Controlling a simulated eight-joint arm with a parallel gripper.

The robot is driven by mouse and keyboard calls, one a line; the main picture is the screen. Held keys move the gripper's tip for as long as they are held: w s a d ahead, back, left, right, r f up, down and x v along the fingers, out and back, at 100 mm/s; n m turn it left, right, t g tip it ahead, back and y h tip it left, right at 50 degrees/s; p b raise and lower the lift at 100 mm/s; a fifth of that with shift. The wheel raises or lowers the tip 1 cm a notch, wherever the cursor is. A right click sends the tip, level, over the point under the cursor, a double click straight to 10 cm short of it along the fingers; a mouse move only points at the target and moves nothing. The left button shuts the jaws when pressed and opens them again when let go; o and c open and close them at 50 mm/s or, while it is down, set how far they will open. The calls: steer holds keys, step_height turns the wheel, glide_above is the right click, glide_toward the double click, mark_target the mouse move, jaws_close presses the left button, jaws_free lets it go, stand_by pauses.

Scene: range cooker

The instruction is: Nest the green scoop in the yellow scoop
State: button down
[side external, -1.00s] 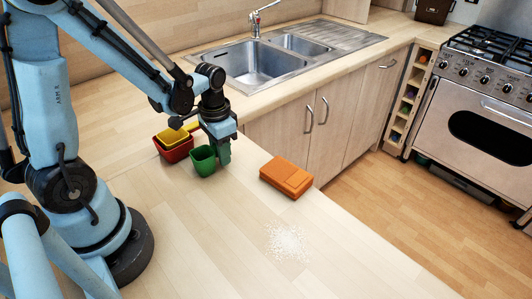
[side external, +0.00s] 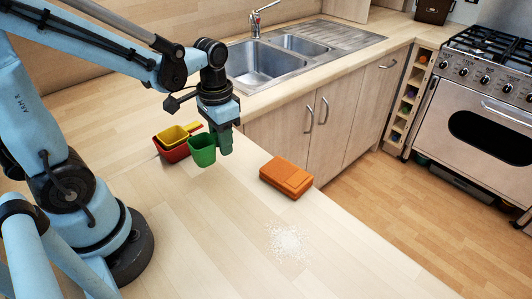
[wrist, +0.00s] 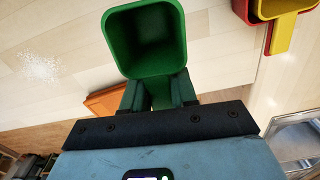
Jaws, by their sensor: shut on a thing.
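The green scoop (side external: 202,150) is upright and lifted a little above the counter in the side view. My gripper (side external: 223,143) is shut on its handle side. In the wrist view the green scoop (wrist: 146,40) shows its open, empty inside, with my gripper's fingers (wrist: 159,92) closed on its handle. The yellow scoop (side external: 174,135) sits inside a red scoop (side external: 173,153) on the counter, left of the green one. In the wrist view the yellow scoop (wrist: 284,8) shows only partly at the top right corner, with its handle pointing down the picture.
A patch of white grains (side external: 288,242) is on the counter. A sink (side external: 266,66) is set in the counter behind.

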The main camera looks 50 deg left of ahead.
steer(key=s+d+r, duration=0.2)
steer(key=d+r, duration=0.2)
steer(key=d, duration=0.3)
steer(key=n, duration=0.2)
glide_above(188, 127)
steer(key=shift+r, duration=0.2)
steer(key=shift+f, duration=2.9)
steer(key=shift+f, duration=0.1)
steer(key=c, duration=0.9)
jaws_free()
steer(key=shift+c, duration=0.2)
steer(key=shift+o, duration=0.5)
steer(key=shift+r, duration=0.2)
steer(key=shift+o, duration=0.2)
step_height(188, 127, up, 12)
steer(key=shift+w, duration=0.1)
